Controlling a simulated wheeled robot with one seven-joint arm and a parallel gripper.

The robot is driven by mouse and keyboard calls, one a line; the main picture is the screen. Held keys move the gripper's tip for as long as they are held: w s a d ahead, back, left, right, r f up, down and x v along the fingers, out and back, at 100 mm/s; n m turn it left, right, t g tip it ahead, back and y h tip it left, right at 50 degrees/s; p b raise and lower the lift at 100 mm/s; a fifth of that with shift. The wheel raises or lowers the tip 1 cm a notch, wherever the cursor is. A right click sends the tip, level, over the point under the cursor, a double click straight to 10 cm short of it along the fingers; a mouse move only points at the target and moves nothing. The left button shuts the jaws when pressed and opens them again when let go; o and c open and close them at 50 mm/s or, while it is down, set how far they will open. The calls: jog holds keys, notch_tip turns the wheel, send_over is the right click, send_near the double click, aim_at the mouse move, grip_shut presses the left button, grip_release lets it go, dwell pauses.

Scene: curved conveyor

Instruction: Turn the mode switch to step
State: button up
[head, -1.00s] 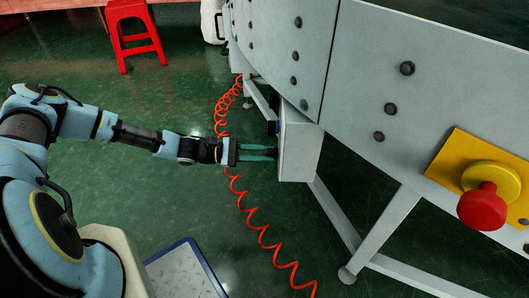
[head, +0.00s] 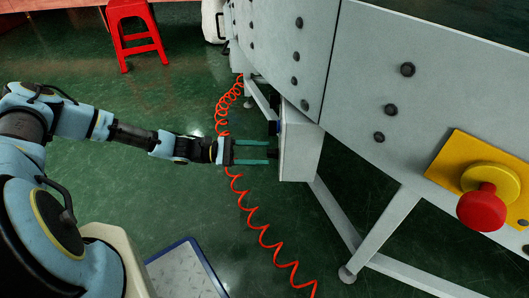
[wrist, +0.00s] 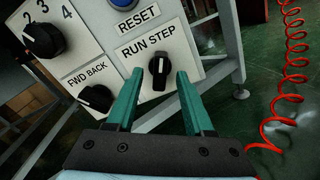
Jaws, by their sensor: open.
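The mode switch (wrist: 159,72) is a black knob on the white control panel, below the label "RUN STEP" (wrist: 149,42) in the wrist view. Its white mark points up in the picture, toward the word STEP. My gripper (wrist: 155,76) is open, with one green finger on each side of the knob in that picture and nothing held. I cannot tell whether the fingertips touch the panel. In the head view my gripper (head: 268,152) is at the left face of the control box (head: 301,150). That face is nearly edge-on, so the mode switch is hidden there.
A FWD BACK knob (wrist: 96,98), a numbered dial (wrist: 44,40) and a blue RESET button (wrist: 123,3) are nearby. A coiled red hose (head: 262,235) hangs beside my gripper. A red emergency button (head: 482,207) is on the conveyor's side.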

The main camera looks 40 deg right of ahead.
jog(key=p+v, duration=0.1)
jog(key=v, duration=0.8)
jog(key=shift+a, duration=0.1)
jog(key=w+a+r+m+t+y, duration=0.1)
jog(key=a+r+m+t+y, duration=0.25)
jog(key=a, duration=0.55)
jog(key=w+a+r+m+t+y, duration=0.15)
jog(key=a+r+y, duration=0.25)
jog(key=a+y, duration=0.4)
jog(key=a+r+t+y, duration=0.2)
jog(key=a+r+t, duration=0.6)
jog(key=a+r, duration=0.7)
notch_tip(320, 180, up, 36)
jog(key=p, duration=3.5)
jog(key=shift+s+p, duration=0.2)
jog(key=shift+p, duration=0.1)
